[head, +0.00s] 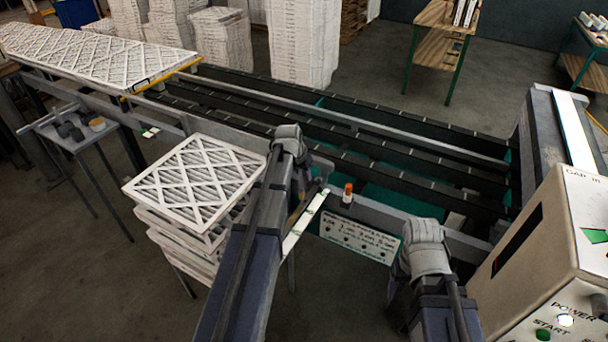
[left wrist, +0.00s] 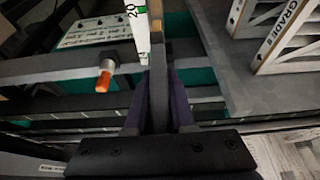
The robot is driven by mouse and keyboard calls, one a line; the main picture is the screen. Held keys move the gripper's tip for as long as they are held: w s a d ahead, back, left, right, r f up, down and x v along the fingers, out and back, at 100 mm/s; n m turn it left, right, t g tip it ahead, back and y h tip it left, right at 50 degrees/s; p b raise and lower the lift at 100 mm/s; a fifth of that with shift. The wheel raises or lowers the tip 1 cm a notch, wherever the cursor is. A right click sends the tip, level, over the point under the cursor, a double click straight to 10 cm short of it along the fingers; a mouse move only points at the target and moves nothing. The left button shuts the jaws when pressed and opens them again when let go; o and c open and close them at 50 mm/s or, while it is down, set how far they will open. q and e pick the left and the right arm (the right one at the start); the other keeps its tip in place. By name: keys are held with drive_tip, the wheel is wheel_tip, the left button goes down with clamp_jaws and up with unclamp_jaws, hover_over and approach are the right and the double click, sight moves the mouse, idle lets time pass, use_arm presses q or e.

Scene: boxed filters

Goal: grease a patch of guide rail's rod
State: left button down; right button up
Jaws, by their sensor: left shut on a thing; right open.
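A long grey rod (head: 360,122), which looks like the guide rail's rod, runs lengthwise through the conveyor frame. My left gripper (head: 308,187) is over the frame's near side, apart from that rod. In the left wrist view its purple fingers (left wrist: 158,98) are shut on a slim dark-grey tool (left wrist: 158,88) with a tan end, perhaps a brush. Whether the end carries grease cannot be told. My right gripper (head: 425,240) is at the lower right, beside the near beam; its fingers are mostly hidden, and it is open with nothing visible in it.
Stacked filters (head: 195,182) stand left. A side table (head: 90,139) holds small cups. A control box (head: 545,265) stands right.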

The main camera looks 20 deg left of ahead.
use_arm(q)
drive_tip(key=shift+r+p, duration=0.8)
drive_tip(key=shift+r, duration=0.4)
wheel_tip(320, 180, up, 3)
drive_tip(key=p, duration=0.3)
drive_tip(key=shift+f+b, duration=0.6)
drive_tip(key=shift+f, duration=0.05)
drive_tip(key=shift+f, duration=0.1)
